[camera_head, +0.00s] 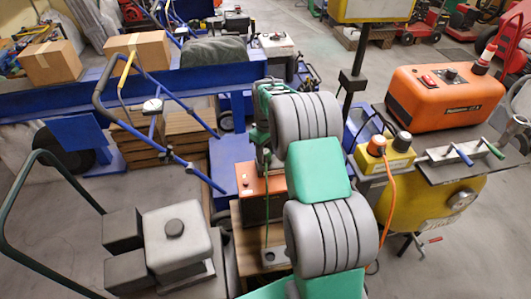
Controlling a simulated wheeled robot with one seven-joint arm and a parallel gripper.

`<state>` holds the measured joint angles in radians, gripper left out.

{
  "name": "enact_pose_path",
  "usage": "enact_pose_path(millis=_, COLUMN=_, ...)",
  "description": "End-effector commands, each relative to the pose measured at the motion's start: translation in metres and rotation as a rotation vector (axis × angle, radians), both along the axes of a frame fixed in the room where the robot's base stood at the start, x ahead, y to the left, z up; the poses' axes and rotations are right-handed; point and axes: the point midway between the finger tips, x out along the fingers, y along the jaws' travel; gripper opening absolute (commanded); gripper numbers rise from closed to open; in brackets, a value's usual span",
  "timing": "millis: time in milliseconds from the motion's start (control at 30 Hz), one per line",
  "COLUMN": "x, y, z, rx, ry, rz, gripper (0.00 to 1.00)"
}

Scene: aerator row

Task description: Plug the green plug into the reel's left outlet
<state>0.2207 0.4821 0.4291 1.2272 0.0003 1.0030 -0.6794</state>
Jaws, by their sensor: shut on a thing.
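I cannot make out the green plug or a reel with outlets for sure. My green and grey arm rises through the middle and bends down on the far side. My gripper is not seen; the arm hides that area. A slim dark upright part runs down beside the arm to a small grey-green plate (275,258) with a round spot. I cannot tell what it is.
An orange box (248,185) stands just left of my arm. At right are a yellow box (388,158) with an orange cable (388,205) and an orange machine (445,97). A grey engine (178,238) and handlebars crowd the left.

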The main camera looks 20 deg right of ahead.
Motion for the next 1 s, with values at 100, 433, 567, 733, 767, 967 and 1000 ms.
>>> enact_pose_path(millis=100, x=0.0, y=0.0, z=-0.004, rx=0.0, ry=0.0, rz=0.0, gripper=0.0)
enact_pose_path(millis=433, x=0.0, y=0.0, z=-0.012, rx=0.0, ry=0.0, rz=0.0, gripper=0.0)
enact_pose_path(millis=567, x=0.0, y=0.0, z=-0.015, rx=0.0, ry=0.0, rz=0.0, gripper=0.0)
enact_pose_path(millis=733, x=0.0, y=0.0, z=-0.016, rx=0.0, ry=0.0, rz=0.0, gripper=0.45)
enact_pose_path(millis=767, x=0.0, y=0.0, z=-0.016, rx=0.0, ry=0.0, rz=0.0, gripper=0.48)
enact_pose_path(millis=967, x=0.0, y=0.0, z=-0.016, rx=0.0, ry=0.0, rz=0.0, gripper=0.64)
enact_pose_path(millis=1000, x=0.0, y=0.0, z=-0.016, rx=0.0, ry=0.0, rz=0.0, gripper=0.64)
